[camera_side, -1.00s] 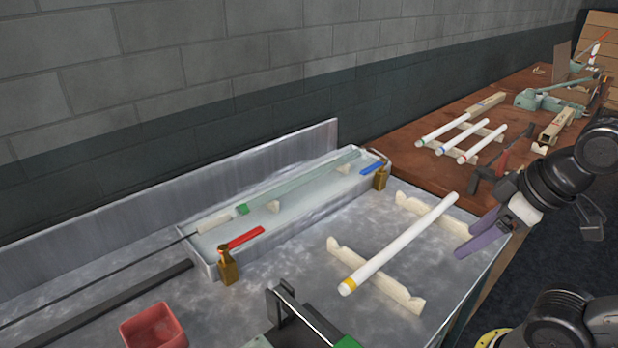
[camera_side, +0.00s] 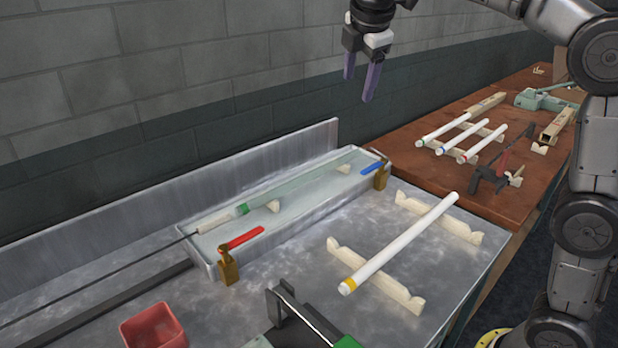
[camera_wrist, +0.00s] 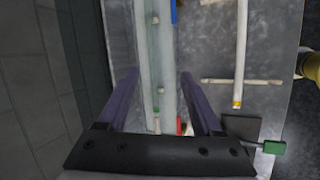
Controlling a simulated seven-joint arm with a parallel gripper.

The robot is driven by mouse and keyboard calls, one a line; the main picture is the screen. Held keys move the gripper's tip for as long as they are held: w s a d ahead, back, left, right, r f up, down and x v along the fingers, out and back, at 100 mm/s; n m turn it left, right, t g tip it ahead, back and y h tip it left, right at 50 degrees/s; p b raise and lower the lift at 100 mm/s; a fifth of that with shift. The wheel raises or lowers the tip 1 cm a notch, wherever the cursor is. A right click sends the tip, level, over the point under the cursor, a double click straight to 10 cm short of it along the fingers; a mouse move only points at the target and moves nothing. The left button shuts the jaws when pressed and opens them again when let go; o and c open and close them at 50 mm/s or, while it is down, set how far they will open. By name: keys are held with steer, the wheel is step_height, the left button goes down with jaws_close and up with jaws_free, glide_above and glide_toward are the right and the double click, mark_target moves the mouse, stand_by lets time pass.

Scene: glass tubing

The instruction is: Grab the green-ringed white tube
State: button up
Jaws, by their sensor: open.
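Three white tubes lie side by side on a pale rack on the brown wooden table at the back right. The leftmost tube (camera_side: 446,128) seems to have the green ring at its near end, though the ring is small. The middle tube (camera_side: 463,138) has a blue ring and the right one (camera_side: 486,143) a red ring. My gripper (camera_side: 359,88) is open and empty, high in the air left of these tubes, with its purple fingers pointing down. In the wrist view the open fingers (camera_wrist: 158,74) are above the trough; the ringed tubes on the wooden table are not visible there.
A yellow-ringed white tube (camera_side: 400,243) rests on two notched supports on the metal table; it also shows in the wrist view (camera_wrist: 240,55). A long trough (camera_side: 300,225) holds a tube. A red bin (camera_side: 155,328) stands front left. A block wall (camera_side: 200,80) runs behind.

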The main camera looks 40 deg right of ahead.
steer(key=w+f+n, duration=0.1)
steer(key=w+f, duration=0.3)
steer(key=w, duration=0.3)
steer(key=n+g+h, duration=0.1)
steer(key=g, duration=0.1)
glide_above(308, 174)
steer(key=a, duration=0.3)
steer(key=f, duration=1.8)
steer(key=shift+s+f, duration=0.25)
steer(key=shift+s, duration=0.05)
steer(key=shift+s+x, duration=0.2)
steer(key=shift+x, duration=1.45)
steer(key=shift+s+x, duration=0.15)
steer(key=shift+x, duration=1.5)
steer(key=shift+c, duration=0.2)
jaws_close()
